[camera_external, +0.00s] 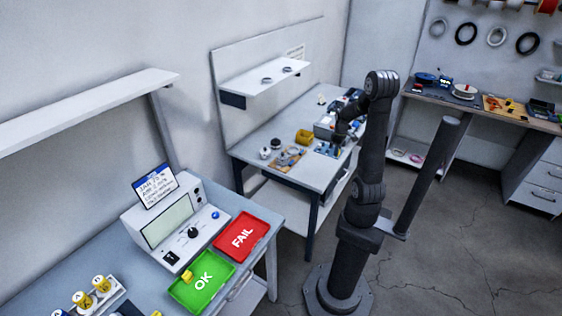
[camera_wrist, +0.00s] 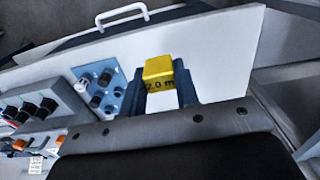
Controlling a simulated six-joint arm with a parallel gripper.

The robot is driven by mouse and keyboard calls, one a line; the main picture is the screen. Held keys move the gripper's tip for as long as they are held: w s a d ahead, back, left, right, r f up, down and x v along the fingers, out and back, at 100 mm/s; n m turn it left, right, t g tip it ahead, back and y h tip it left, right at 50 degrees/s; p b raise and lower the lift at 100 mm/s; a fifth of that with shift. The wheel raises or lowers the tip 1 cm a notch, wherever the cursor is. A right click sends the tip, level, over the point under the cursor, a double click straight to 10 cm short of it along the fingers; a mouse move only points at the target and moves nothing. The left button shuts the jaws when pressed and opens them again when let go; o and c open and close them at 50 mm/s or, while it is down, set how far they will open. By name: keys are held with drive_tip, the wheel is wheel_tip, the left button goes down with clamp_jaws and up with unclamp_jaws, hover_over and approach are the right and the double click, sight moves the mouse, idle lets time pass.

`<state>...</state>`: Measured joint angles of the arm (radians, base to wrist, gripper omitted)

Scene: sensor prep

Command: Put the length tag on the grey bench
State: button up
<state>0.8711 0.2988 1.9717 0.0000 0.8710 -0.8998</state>
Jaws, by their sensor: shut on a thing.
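The length tag (camera_wrist: 158,72) is a yellow block marked "2.0 m", seen in the wrist view between my blue fingers. My gripper (camera_wrist: 161,82) is shut on it. In the external view my gripper (camera_external: 340,138) is over the right side of the middle bench, and the tag cannot be made out there. That bench has a pale grey top (camera_external: 312,180); its bare surface (camera_wrist: 222,45) also shows beyond the tag in the wrist view. I cannot tell whether the tag touches the top.
A blue plate with knobs (camera_wrist: 104,88) and a grey device with black knobs (camera_wrist: 40,108) lie left of my gripper. Another bench holds a green OK tray (camera_external: 203,288) and a red FAIL tray (camera_external: 242,236).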

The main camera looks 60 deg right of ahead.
drive_tip(key=shift+d+r, duration=0.25)
drive_tip(key=shift+d, duration=0.1)
drive_tip(key=w+d+r+n, duration=0.4)
drive_tip(key=w+d+n, duration=0.3)
drive_tip(key=w+d, duration=0.55)
wheel_tip(320, 180, up, 3)
drive_tip(key=n, duration=1)
hover_over(309, 133)
drive_tip(key=w+d, duration=0.1)
drive_tip(key=d, duration=0.1)
drive_tip(key=shift+n, duration=0.3)
wheel_tip(309, 133, down, 18)
drive_tip(key=shift+w+r, duration=0.1)
drive_tip(key=shift+f, duration=0.2)
drive_tip(key=o, duration=1)
drive_tip(key=shift+o, duration=0.2)
